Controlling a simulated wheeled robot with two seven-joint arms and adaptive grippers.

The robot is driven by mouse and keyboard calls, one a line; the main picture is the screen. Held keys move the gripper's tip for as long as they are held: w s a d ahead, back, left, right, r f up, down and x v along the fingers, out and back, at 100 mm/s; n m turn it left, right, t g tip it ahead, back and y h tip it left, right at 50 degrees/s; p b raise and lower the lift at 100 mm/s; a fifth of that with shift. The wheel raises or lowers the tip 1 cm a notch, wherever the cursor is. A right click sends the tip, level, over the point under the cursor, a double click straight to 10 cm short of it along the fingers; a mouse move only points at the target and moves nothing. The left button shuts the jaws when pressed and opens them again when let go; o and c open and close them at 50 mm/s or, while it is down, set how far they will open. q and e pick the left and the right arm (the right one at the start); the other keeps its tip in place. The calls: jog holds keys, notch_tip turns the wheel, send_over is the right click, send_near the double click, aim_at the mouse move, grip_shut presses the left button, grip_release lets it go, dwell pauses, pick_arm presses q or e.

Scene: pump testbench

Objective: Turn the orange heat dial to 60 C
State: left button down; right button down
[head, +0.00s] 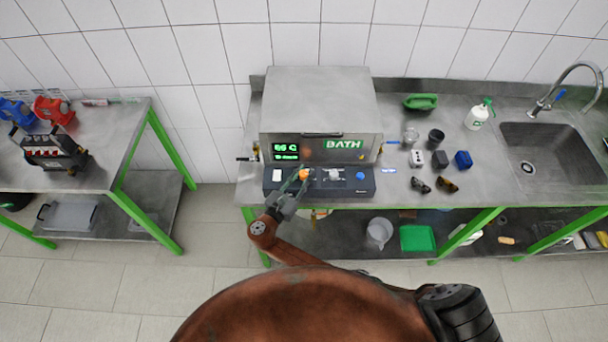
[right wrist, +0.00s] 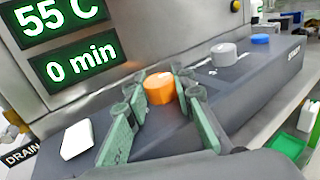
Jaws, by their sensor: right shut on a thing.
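The orange heat dial (head: 304,174) sits on the dark front panel of the metal bath. In the right wrist view the dial (right wrist: 160,87) lies between the green fingers of my right gripper (right wrist: 161,96), which is shut on it. The head view shows this gripper (head: 298,182) reaching the panel from below. The bath's display (right wrist: 62,42) reads 55 C above 0 min in the wrist view. Any marks around the dial are too hidden to read. My left gripper is not in view.
On the panel, a white switch (right wrist: 76,139) is left of the dial; a grey knob (right wrist: 223,54) and a blue button (right wrist: 260,39) are to its right. A drain tap (right wrist: 14,122) is at the bath's left. Small items (head: 440,158) and a sink (head: 542,150) stand further right.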

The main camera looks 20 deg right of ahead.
aim_at(302, 178)
jog(key=c, duration=1.6)
grip_release()
jog(key=v, duration=0.7)
jog(key=shift+s+a, duration=0.2)
jog(key=shift+d, duration=0.1)
